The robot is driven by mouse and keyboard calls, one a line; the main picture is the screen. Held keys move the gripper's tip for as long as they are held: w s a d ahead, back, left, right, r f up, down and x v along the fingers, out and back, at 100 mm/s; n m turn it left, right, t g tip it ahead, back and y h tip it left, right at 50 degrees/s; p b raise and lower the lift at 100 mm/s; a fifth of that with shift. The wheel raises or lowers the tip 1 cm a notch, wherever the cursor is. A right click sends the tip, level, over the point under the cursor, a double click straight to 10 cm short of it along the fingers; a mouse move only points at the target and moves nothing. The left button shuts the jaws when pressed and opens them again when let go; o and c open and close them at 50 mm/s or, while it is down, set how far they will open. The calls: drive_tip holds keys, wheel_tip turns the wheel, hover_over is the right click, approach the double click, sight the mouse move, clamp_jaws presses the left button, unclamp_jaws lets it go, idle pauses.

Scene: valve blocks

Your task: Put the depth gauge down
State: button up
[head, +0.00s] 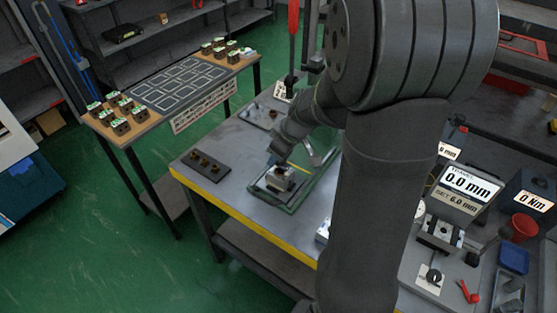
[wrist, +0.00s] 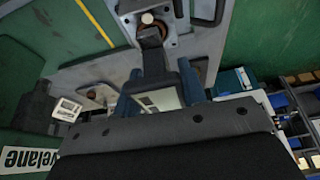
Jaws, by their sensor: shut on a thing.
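In the wrist view my gripper (wrist: 160,98) is shut on the depth gauge (wrist: 160,100), a dark grey tool with a pale face. A dark arm of the gauge reaches up toward a valve block (wrist: 168,17) with a round light plug; I cannot tell whether they touch. In the head view my gripper (head: 287,143) is over the workbench, just behind the valve block (head: 279,179), which sits in a green-edged tray (head: 292,209). My arm hides part of the bench, and the gauge is hard to make out there.
A dark plate (head: 205,166) with brass parts lies left on the bench (head: 235,140). At right stand a travel display (head: 466,187) reading 0.0 mm, a fixture (head: 440,235) and a red cup (head: 524,227). A side table (head: 180,80) holds several valve blocks.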

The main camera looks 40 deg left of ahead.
drive_tip(key=shift+f, duration=1.2)
drive_tip(key=shift+f, duration=0.15)
drive_tip(key=o, duration=1.1)
drive_tip(key=shift+d+r, duration=0.1)
drive_tip(key=shift+r, duration=0.4)
drive_tip(key=v, duration=1.1)
drive_tip(key=shift+d+r, duration=0.1)
drive_tip(key=shift+d, duration=0.05)
